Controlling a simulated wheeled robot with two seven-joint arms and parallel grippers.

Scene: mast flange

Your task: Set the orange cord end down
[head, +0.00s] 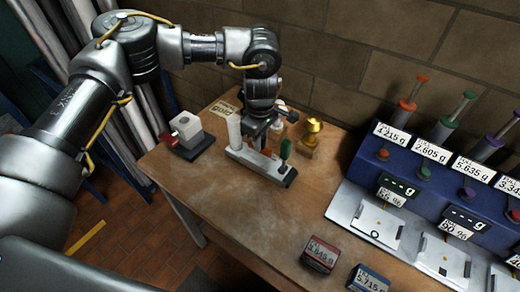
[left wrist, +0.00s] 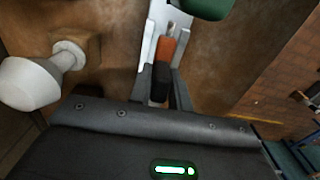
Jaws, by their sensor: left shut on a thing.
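The orange cord end (left wrist: 166,49), an orange piece with a dark lower part, sits between the fingers of my left gripper (left wrist: 161,88) in the left wrist view. The gripper is shut on it. In the head view my left gripper (head: 262,136) points down over the pale rack (head: 258,165) on the wooden table, and mostly hides the cord end. In the wrist view the rack (left wrist: 154,28) lies just beyond the orange piece. I cannot tell whether the cord end touches the rack. My right gripper is not in view.
A blue dispenser unit (head: 430,185) stands right. The table's front middle (head: 235,205) is clear.

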